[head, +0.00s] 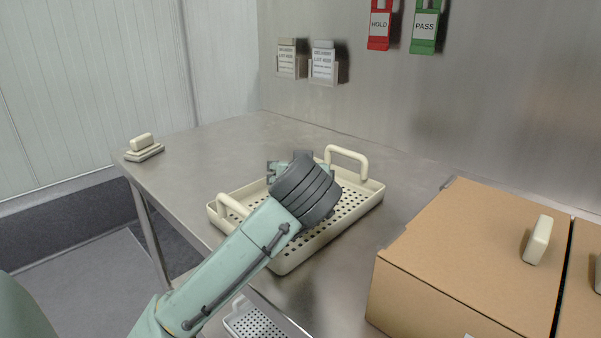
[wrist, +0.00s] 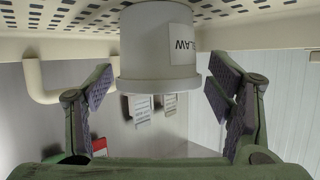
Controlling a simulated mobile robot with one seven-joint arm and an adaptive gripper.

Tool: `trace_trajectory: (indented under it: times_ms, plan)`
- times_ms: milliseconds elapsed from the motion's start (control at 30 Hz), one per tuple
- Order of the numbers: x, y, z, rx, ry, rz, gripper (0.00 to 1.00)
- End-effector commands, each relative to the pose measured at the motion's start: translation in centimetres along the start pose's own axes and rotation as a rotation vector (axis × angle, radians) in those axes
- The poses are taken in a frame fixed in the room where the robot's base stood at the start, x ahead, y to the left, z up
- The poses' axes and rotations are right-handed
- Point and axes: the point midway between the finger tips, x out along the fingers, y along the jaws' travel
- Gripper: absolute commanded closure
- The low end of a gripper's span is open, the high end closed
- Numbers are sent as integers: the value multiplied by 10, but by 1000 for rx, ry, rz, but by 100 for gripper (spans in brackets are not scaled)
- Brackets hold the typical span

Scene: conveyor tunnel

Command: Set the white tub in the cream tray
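The white tub (wrist: 158,45), with a label reading SLAW, shows upside down in the inverted wrist view. Its base appears to rest on the perforated floor of the cream tray (wrist: 60,48). In the head view the cream tray (head: 286,262), with two raised handles, sits on the steel table, and my arm hides the tub. My gripper (wrist: 160,70) has its two fingers spread either side of the tub, with a visible gap at each side. In the head view my gripper (head: 300,165) is over the tray, mostly hidden behind my wrist.
A large cardboard box (head: 470,255) stands right of the tray, with a cream block (head: 538,240) on it. Another cream block (head: 142,143) is at the table's far left corner. Card holders (head: 322,65) and red and green tags (head: 425,28) hang on the back wall. The table left of the tray is clear.

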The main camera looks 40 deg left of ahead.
Motion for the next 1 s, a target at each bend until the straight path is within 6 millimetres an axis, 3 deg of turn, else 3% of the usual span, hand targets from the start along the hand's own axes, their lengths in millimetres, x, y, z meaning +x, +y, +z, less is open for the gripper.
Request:
trace_trajectory:
  times_ms: [433,800,1000]
  plan:
    - [-8,0,-3,0,1,1,22]
    - [-84,1,-4,1,3,3,22]
    - [-113,1,-4,0,2,1,22]
